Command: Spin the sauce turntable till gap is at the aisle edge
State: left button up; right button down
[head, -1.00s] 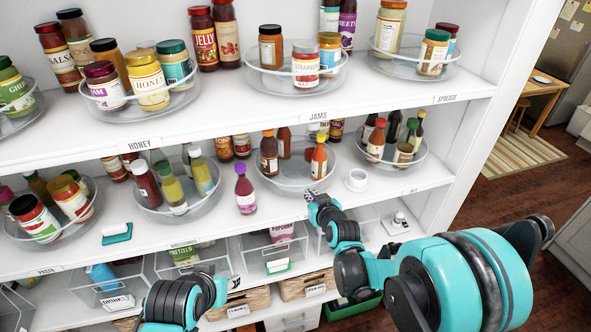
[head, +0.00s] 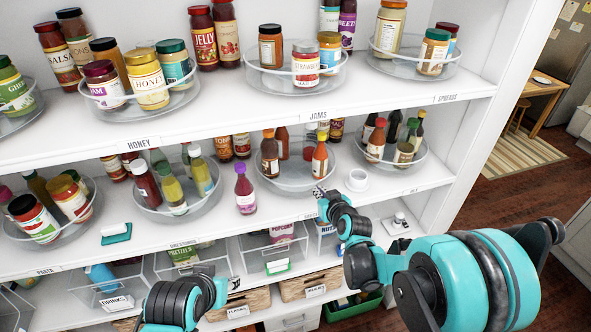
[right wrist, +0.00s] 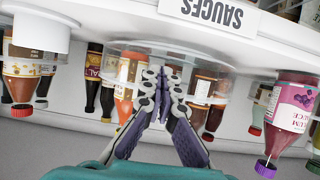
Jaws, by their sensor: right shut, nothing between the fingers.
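The sauce turntable (head: 290,182) is a clear round tray on the middle shelf. Dark and red bottles stand at its left and back, and a red-capped orange sauce bottle (head: 319,157) at its right. Its front middle looks bare. My right gripper (head: 319,191) is at the tray's front right; its fingers are shut and empty. In the right wrist view, which is upside down, the fingers (right wrist: 165,84) point at the clear rim (right wrist: 150,50); contact cannot be told. The SAUCES label (right wrist: 203,11) shows above them. Of my left side only arm parts show, low in the head view.
A purple-capped plum bottle (head: 245,190) stands left of the turntable. Another turntable (head: 392,160) is at the right. The upper shelf (head: 225,112) overhangs, and clear bins (head: 265,255) lie below.

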dwell(0.4)
jog(key=s+d, duration=0.1)
jog(key=s, duration=0.2)
jog(key=shift+d+b, duration=0.35)
jog(key=shift+d, duration=0.05)
jog(key=v, duration=1.2)
